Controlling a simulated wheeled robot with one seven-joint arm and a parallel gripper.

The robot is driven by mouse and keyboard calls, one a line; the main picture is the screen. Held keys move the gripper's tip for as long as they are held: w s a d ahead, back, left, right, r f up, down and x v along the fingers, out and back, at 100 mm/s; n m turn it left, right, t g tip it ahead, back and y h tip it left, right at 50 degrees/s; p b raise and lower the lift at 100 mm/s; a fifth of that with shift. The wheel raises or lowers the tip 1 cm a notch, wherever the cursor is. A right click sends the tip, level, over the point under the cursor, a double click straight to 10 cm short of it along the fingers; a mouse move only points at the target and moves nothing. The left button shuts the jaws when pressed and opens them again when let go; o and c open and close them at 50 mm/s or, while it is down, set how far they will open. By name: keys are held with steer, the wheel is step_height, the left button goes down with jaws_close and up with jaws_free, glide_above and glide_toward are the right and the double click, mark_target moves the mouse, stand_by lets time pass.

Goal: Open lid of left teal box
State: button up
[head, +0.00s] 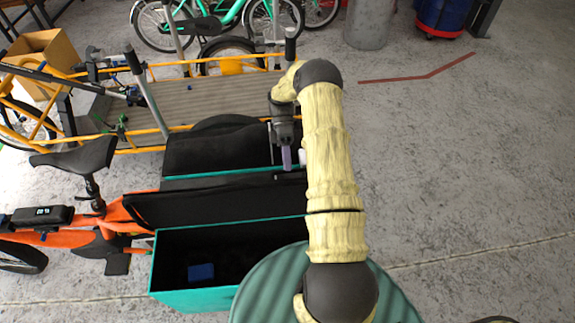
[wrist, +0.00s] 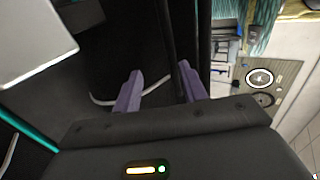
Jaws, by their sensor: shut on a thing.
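Two teal boxes with black lids stand side by side by the orange bike. The near teal box (head: 190,298) is open, and its black lid (head: 165,209) stands raised along its far side. The far teal box (head: 185,177) shows a thin teal rim below its black lid (head: 212,147); how far that lid is raised is hard to tell. My gripper (head: 293,160), with purple fingers, points down at the right end of the far box. In the wrist view my gripper (wrist: 160,76) has a dark, thin lid edge (wrist: 167,35) between its fingers.
A blue block (head: 201,272) lies inside the near box. The orange bike (head: 100,208) is at left, and a yellow-framed cargo bike (head: 185,98) stands just behind the boxes. A ribbed teal drum-like shape (head: 270,290) is at the front.

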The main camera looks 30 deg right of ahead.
steer(key=b+v, duration=0.1)
steer(key=v, duration=0.5)
steer(key=shift+r, duration=0.2)
steer(key=s+a+r+m+t+h+p, duration=0.35)
steer(key=a+r+m+t, duration=0.25)
steer(key=a+r, duration=0.4)
steer(key=s+a+r+m+t+p, duration=0.3)
steer(key=s+r+m+t, duration=0.4)
steer(key=s, duration=0.6)
step_height(320, 180, up, 2)
steer(key=shift+s+a+r+m, duration=0.25)
steer(key=shift+s+m, duration=0.15)
steer(key=shift+m, duration=0.1)
